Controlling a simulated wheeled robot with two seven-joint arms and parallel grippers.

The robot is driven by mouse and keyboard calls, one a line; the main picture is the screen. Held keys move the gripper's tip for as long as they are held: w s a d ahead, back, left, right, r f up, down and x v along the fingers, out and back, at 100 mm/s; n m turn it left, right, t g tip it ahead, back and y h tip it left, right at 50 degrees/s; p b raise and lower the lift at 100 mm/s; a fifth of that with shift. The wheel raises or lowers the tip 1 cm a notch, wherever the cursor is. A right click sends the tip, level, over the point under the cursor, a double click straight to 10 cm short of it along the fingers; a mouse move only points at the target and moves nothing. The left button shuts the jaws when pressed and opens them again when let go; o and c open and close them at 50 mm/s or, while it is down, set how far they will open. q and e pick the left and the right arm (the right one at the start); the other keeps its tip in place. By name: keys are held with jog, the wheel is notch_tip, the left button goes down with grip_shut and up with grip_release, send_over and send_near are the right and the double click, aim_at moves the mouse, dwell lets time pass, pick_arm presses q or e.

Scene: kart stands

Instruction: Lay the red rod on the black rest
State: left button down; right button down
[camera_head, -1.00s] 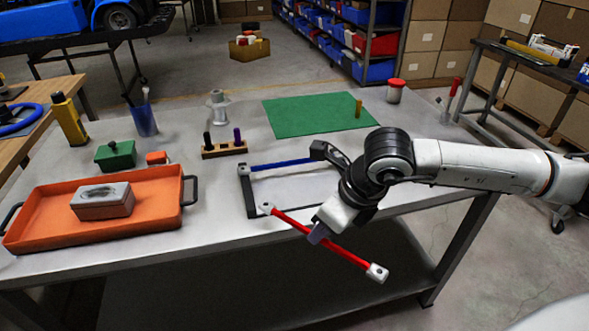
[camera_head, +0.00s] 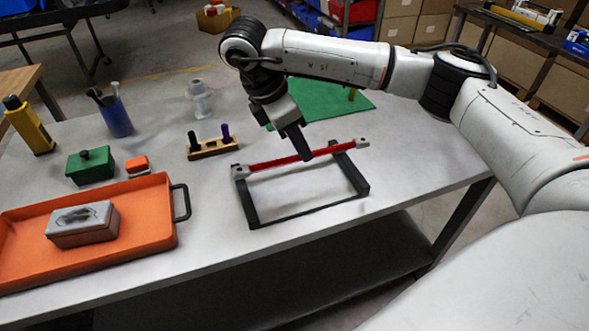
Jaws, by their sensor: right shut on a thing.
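The red rod (camera_head: 275,162) with grey end blocks is in the head camera view, lying across the far side of the black rest (camera_head: 310,209). The rest is an open rectangular frame on the grey table. The fingers of my right gripper (camera_head: 304,153) are shut on the rod near its middle, coming from above and behind. The rod's ends line up with the far ends of the rest's side bars; I cannot tell whether they touch. The blue rod is not visible now. My left gripper is not in view.
An orange tray (camera_head: 150,239) with a grey box (camera_head: 83,228) stands left of the rest. A wooden block (camera_head: 213,150) with pegs and a green mat (camera_head: 325,101) lie behind. The table's front edge is close to the rest. Bare table shows between tray and rest.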

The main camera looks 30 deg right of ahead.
aim_at(298, 161)
notch_tip(298, 161, down, 4)
jog(key=shift+s+f, duration=0.15)
jog(key=shift+f, duration=0.6)
notch_tip(298, 161, down, 4)
jog(key=shift+r, duration=0.2)
jog(key=c, duration=1.8)
grip_release()
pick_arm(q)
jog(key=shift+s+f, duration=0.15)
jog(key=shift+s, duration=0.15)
pick_arm(e)
jog(key=shift+r, duration=0.1)
jog(key=shift+a+r, duration=0.2)
jog(key=shift+r, duration=0.1)
jog(key=v, duration=1.1)
jog(key=shift+r, duration=0.15)
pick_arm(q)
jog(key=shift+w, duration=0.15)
